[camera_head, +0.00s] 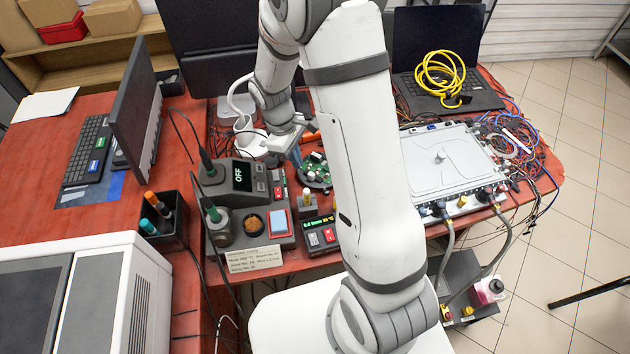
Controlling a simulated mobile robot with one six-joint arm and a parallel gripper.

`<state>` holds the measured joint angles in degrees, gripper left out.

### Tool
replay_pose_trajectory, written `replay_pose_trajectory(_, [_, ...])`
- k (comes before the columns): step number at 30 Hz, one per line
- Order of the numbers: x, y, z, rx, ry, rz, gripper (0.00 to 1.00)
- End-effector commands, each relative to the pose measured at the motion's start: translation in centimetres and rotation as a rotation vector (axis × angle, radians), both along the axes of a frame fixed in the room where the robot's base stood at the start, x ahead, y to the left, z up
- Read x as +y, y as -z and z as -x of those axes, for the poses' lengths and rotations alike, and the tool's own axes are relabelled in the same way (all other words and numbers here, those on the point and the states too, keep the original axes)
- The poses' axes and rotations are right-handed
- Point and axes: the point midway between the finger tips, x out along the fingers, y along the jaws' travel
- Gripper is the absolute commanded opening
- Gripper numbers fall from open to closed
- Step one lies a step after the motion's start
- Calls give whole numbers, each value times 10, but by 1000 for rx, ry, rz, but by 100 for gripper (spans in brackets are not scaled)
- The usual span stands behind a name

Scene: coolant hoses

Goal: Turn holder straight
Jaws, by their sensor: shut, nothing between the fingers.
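A green circuit board (316,171) sits on a dark round base on the red bench, partly hidden behind my arm. It may be the holder, but I cannot tell for sure. My gripper (294,153) is just to the left of and above the board, pointing down toward the right. Its fingers are small and partly hidden in this view. It looks shut with nothing held. I cannot tell whether it touches the board or its base.
A soldering station (238,178) reading OFF stands left of the board. A small device with red buttons (321,236) is in front. A grey lidded box with hoses (447,163) is on the right, beside tangled wires (512,135).

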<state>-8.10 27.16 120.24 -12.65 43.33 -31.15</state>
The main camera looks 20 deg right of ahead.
Motion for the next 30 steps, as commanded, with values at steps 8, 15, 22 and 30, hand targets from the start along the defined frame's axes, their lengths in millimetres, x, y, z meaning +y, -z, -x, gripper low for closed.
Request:
replay_pose_trajectory(8, [-12, 60, 10, 6, 3, 2, 0])
replay_pose_trajectory(15, [-33, 75, 28, 1, 4, 0, 0])
replay_pose_trajectory(22, [-43, 79, 36, 0, 2, -1, 0])
replay_pose_trajectory(30, [-43, 79, 37, -1, 2, 0, 0])
